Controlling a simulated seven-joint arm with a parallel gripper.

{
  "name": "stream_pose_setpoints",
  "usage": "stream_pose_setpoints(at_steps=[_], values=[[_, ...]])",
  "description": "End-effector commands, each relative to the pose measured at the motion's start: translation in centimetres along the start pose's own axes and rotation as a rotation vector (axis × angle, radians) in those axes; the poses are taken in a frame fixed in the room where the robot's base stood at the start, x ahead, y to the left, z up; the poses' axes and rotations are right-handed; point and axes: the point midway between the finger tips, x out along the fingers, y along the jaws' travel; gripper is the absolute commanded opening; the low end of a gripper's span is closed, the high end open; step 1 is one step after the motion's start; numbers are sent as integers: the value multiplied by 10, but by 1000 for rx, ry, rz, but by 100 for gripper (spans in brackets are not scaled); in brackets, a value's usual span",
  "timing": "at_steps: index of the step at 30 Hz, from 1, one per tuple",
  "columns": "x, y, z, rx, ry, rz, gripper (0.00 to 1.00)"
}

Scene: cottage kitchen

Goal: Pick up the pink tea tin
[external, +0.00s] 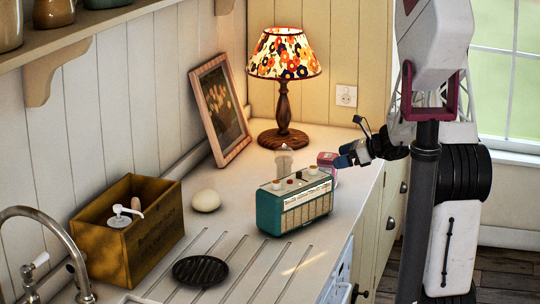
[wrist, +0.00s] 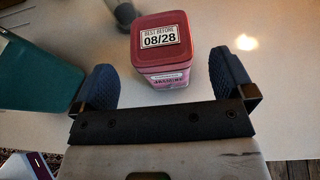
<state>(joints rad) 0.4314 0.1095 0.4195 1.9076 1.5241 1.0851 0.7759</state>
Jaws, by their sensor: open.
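The pink tea tin (external: 327,160) stands on the counter just behind the right end of the teal radio, which partly hides it in the external view. In the wrist view the tin (wrist: 161,42) shows its dark pink lid with a "BEST BEFORE 08/28" label and part of its lighter front side. My gripper (external: 352,150) is near the tin's right side in the external view. In the wrist view my gripper (wrist: 168,72) is open, with one blue finger on each side of the tin and a gap to both. I cannot tell how far the fingers are above the counter.
The teal radio (external: 295,207) stands close to the tin and shows at the left of the wrist view (wrist: 35,70). A clear glass object (external: 284,160) is behind the radio.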

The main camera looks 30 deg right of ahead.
Motion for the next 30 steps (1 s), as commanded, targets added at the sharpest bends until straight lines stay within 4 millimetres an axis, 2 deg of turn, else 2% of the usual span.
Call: stream_pose_setpoints(at_steps=[10, 22, 30], values=[[5, 0, 0, 0, 0, 1, 100], [45, -2, 4, 1, 1, 2, 100], [52, -2, 4, 1, 0, 0, 100]])
